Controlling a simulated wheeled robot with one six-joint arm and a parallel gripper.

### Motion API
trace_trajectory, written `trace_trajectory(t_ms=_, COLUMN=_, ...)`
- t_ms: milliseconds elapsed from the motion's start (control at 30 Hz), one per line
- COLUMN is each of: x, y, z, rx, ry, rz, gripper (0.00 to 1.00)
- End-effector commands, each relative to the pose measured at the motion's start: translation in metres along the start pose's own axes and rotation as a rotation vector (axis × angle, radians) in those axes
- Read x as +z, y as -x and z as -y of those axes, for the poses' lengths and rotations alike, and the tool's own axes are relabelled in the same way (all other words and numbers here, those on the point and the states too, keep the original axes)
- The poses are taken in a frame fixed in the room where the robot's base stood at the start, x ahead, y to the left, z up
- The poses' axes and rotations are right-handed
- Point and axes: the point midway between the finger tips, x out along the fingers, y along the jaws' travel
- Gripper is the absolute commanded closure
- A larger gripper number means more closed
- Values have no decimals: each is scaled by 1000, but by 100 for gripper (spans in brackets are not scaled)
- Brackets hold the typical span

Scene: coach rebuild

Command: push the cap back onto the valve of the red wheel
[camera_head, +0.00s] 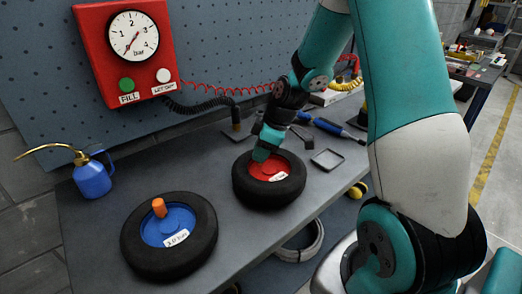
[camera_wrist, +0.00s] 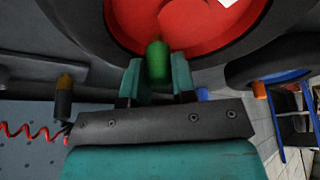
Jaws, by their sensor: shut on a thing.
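The red wheel (camera_head: 284,180) lies flat on the bench, a black tyre around a red hub with a white label. My gripper (camera_head: 262,153) is pointed down at the left part of its hub. In the wrist view, my gripper (camera_wrist: 156,80) is shut on a green cap (camera_wrist: 157,60), which sticks out past the fingertips toward the red hub (camera_wrist: 190,22). The cap is hidden in the head view.
A blue wheel (camera_head: 181,226) with an orange cap (camera_head: 159,207) lies front left. A blue oil can (camera_head: 92,178) stands at the bench's left. A red gauge box (camera_head: 128,52) hangs on the pegboard. A small dark tray (camera_head: 327,160) lies right of the red wheel.

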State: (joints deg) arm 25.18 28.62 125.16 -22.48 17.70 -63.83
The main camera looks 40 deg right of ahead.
Motion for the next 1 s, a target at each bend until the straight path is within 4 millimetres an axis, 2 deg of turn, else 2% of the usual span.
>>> trace_trajectory(t_ms=67, x=0, y=0, z=0, rx=0, ry=0, rz=0, gripper=100)
trace_trajectory(t_ms=100, x=0, y=0, z=0, rx=0, ry=0, rz=0, gripper=66)
trace_trajectory(t_ms=200, x=0, y=0, z=0, rx=0, ry=0, rz=0, gripper=45)
trace_trajectory(t_ms=467, x=0, y=1, z=0, rx=1, ry=0, rz=0, gripper=45)
trace_trajectory(t_ms=633, x=0, y=15, z=-1, rx=4, ry=0, rz=-2, gripper=45)
trace_trajectory(t_ms=767, x=0, y=42, z=-2, rx=7, ry=0, rz=-3, gripper=45)
trace_trajectory(t_ms=1000, x=0, y=105, z=-1, rx=8, ry=0, rz=-2, gripper=45)
